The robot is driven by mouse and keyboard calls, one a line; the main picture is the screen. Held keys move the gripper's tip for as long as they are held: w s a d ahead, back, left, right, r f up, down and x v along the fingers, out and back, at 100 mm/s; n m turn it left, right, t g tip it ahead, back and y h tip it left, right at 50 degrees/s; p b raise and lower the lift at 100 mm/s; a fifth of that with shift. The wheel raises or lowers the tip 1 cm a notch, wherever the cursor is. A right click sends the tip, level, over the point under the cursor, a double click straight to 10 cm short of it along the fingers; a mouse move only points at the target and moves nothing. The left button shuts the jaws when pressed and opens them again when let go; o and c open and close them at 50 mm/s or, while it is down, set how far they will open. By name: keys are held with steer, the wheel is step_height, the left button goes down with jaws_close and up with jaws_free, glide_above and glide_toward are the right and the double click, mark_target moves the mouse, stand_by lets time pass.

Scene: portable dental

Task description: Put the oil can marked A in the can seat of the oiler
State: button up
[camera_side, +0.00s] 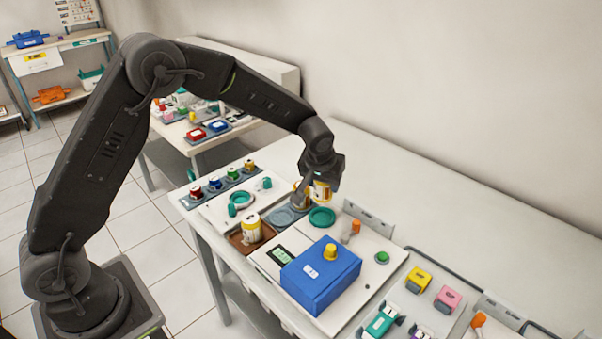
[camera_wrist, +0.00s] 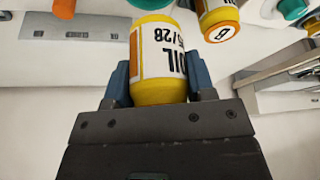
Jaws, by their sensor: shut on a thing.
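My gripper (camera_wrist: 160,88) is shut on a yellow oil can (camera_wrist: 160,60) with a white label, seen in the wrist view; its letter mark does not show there. In the side view my gripper (camera_side: 318,182) holds this can (camera_side: 321,191) above the worktop, close to a teal ring (camera_side: 322,217) on the white machine, which looks like the oiler's can seat. The ring shows partly behind the held can in the wrist view (camera_wrist: 150,4). A second oil can, its end apparently marked B (camera_wrist: 222,30), is at the upper right there. A yellow-and-white can (camera_side: 251,228) stands in a brown tray.
A blue box (camera_side: 320,276) with a yellow knob stands on the machine, near an orange-tipped lever (camera_side: 351,230) and green button (camera_side: 382,257). A grey-blue holder with round recesses (camera_side: 284,216) lies left of the ring. Coloured small parts (camera_side: 447,299) sit at right.

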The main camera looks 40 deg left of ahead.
steer(key=shift+f, duration=3.5)
steer(key=shift+d+f, duration=0.1)
steer(key=o, duration=1)
steer(key=shift+o, duration=0.2)
steer(key=v, duration=1.3)
steer(key=shift+s+r, duration=0.2)
steer(key=shift+r, duration=0.05)
steer(key=s+a+r+m+t, duration=0.1)
steer(key=s+r, duration=0.6)
steer(key=s, duration=0.2)
steer(key=s+a+r+m, duration=0.2)
steer(key=s+r, duration=0.4)
steer(key=s, duration=0.4)
steer(key=s+m+h, duration=0.1)
steer(key=s, duration=0.8)
steer(key=shift+m+t+h, duration=0.3)
